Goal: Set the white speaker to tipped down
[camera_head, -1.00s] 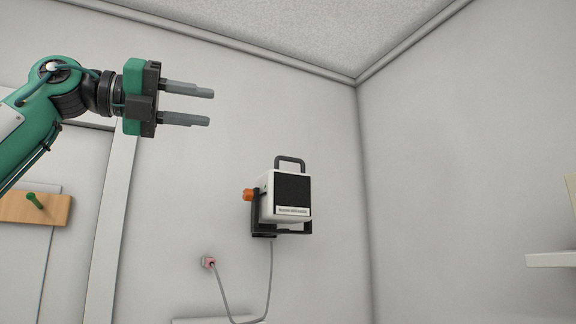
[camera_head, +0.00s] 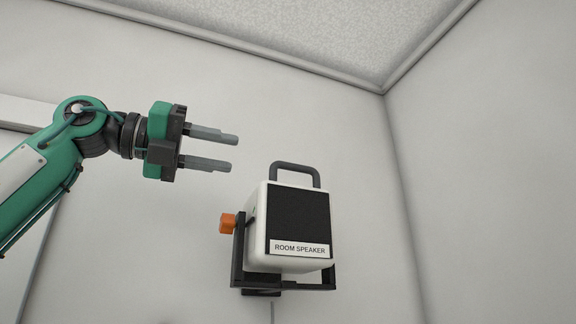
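The white speaker (camera_head: 256,240) hangs on the wall in a black U-shaped bracket (camera_head: 283,284). It has a black front grille, a label reading "ROOM SPEAKER", a dark grey handle (camera_head: 296,167) on top and an orange knob (camera_head: 228,223) on its left side. The speaker looks nearly upright; its exact tilt is hard to tell. My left gripper (camera_head: 234,153) is open and empty, up and to the left of the speaker, apart from it. Its fingers point right. My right gripper is not in view.
A grey cable (camera_head: 272,311) runs down below the bracket. The wall corner (camera_head: 400,180) is to the right of the speaker. The wall around the speaker is bare, with free room between it and the gripper.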

